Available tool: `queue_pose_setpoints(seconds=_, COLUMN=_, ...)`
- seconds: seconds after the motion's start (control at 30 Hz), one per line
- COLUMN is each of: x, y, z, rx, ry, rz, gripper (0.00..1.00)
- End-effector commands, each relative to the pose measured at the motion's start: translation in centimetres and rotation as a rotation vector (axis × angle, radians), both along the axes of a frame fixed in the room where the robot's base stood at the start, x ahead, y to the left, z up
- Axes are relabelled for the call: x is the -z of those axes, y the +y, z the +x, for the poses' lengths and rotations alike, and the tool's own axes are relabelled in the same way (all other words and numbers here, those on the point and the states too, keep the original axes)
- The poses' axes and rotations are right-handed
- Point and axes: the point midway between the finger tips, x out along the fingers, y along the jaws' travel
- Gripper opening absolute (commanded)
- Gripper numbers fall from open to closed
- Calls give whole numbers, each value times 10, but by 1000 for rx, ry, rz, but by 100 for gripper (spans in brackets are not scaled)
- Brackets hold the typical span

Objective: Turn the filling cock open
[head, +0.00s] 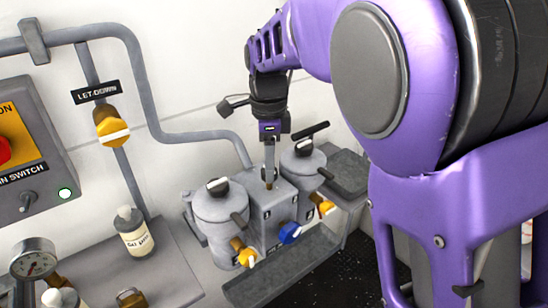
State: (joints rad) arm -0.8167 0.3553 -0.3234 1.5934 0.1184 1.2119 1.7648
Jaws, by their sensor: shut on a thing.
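My gripper (269,178) points down at the top of the grey central block (268,208), between two grey lidded canisters (221,205) (303,168). Its narrow fingers are shut on a small brass-coloured stem (268,187) there; the fingers hide most of it. No readable label marks the filling cock, so I cannot tell whether this stem is it. Low on the front are a yellow-handled cock (247,257), a blue-handled cock (290,233) and another yellow-handled cock (325,207), all clear of my gripper.
A yellow valve (112,128) under a LET-DOWN plate (95,92) sits on a wall pipe. A switch box (35,150) with a red knob is at left. A bottle (134,232) and pressure gauge (34,262) stand lower left. Black-handled lids flank my gripper closely.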

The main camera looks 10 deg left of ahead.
Motion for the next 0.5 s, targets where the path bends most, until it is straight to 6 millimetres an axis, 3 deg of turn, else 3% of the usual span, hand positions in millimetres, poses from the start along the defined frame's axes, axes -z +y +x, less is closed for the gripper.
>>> queue_pose_setpoints(seconds=0.5, x=-3, y=0, z=0, rx=-106, ry=1, rz=1, gripper=0)
